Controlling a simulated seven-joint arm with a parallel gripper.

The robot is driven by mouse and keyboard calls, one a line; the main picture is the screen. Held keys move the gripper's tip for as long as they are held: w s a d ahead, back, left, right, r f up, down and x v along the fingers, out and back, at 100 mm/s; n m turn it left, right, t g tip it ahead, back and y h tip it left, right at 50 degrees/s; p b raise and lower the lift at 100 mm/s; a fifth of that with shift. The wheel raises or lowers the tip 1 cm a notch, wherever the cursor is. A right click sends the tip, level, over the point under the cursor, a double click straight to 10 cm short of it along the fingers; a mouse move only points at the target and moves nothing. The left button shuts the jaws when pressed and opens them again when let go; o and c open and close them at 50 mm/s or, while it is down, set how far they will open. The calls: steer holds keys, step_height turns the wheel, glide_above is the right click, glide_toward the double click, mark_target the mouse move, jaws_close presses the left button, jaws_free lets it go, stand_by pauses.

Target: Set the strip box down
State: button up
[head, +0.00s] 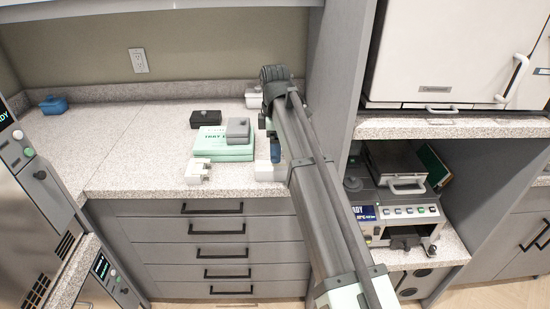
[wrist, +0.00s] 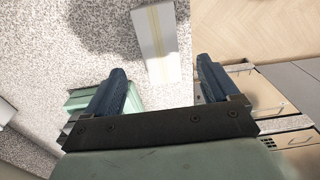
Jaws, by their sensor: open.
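A white box with a tan stripe (wrist: 157,42), which I take for the strip box, lies on the speckled counter near its front edge in the wrist view. In the head view a white box (head: 265,173), seemingly the same one, sits low beside my gripper, partly hidden by my arm. My gripper (wrist: 160,88) is open and empty. Its two blue fingers are spread wide, and the box shows beyond and between their tips. In the head view only one blue finger (head: 275,152) shows clearly. Whether a finger touches the box cannot be told.
The speckled counter (head: 130,140) holds stacked green boxes (head: 222,152) with a grey box (head: 238,129) on top. A tall grey panel (head: 335,90) rises at right.

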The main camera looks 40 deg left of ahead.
steer(key=shift+r, duration=2.05)
